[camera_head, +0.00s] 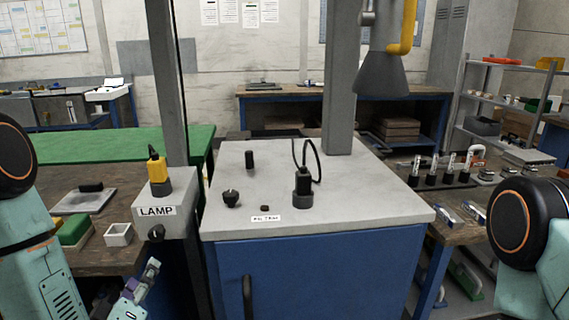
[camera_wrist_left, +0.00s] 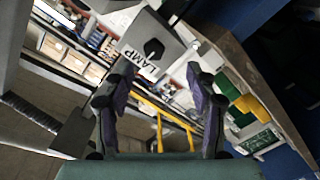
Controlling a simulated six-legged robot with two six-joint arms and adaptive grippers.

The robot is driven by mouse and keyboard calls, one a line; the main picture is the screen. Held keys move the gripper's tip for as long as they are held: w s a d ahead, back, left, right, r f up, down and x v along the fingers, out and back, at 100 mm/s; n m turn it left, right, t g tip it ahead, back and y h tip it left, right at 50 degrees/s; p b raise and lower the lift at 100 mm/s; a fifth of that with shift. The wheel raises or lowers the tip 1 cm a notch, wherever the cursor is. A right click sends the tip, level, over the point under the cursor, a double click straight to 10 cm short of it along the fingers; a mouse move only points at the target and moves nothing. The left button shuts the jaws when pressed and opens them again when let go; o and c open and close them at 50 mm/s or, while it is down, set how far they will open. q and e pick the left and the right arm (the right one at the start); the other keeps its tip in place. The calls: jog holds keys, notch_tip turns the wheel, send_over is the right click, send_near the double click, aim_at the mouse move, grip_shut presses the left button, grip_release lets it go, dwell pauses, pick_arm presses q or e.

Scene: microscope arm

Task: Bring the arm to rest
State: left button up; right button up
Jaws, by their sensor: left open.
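My left gripper (camera_head: 140,290) is low in the head view, below the grey lamp box (camera_head: 145,213) and left of the blue cabinet (camera_head: 320,275). In the left wrist view, its two purple-grey fingers (camera_wrist_left: 160,95) stand apart with nothing between them. The lamp box (camera_wrist_left: 170,35) shows beyond the fingertips, tilted in that view, with a dark knob (camera_wrist_left: 153,48) beside the word LAMP. In the head view, a yellow plug-like piece (camera_head: 157,169) stands on the box. My right arm (camera_head: 530,240) shows at the right edge; its gripper is out of view.
A black post with a cable loop (camera_head: 303,185) and small dark knobs (camera_head: 231,198) stand on the cabinet's grey top (camera_head: 360,205). Grey uprights (camera_head: 340,80) rise behind. A grey hood (camera_head: 383,75) hangs above right. Side benches flank the cabinet.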

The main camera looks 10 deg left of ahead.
pick_arm(q)
jog(key=s+d+f+m+g+h, duration=0.25)
jog(key=s+f+g, duration=0.25)
jog(key=f, duration=0.3)
jog(key=s+d+f+m+g+h, duration=0.1)
jog(key=s+d+f+m+g, duration=0.35)
jog(key=f, duration=0.35)
jog(key=s+d+f+m+g, duration=0.1)
jog(key=s+f+g, duration=0.2)
jog(key=s, duration=0.6)
jog(key=s+d+f+m+g+b, duration=0.1)
jog(key=s+f+g, duration=0.3)
jog(key=s, duration=0.6)
jog(key=shift+d+f+m, duration=0.35)
jog(key=shift+d+m, duration=0.35)
jog(key=shift+m, duration=0.1)
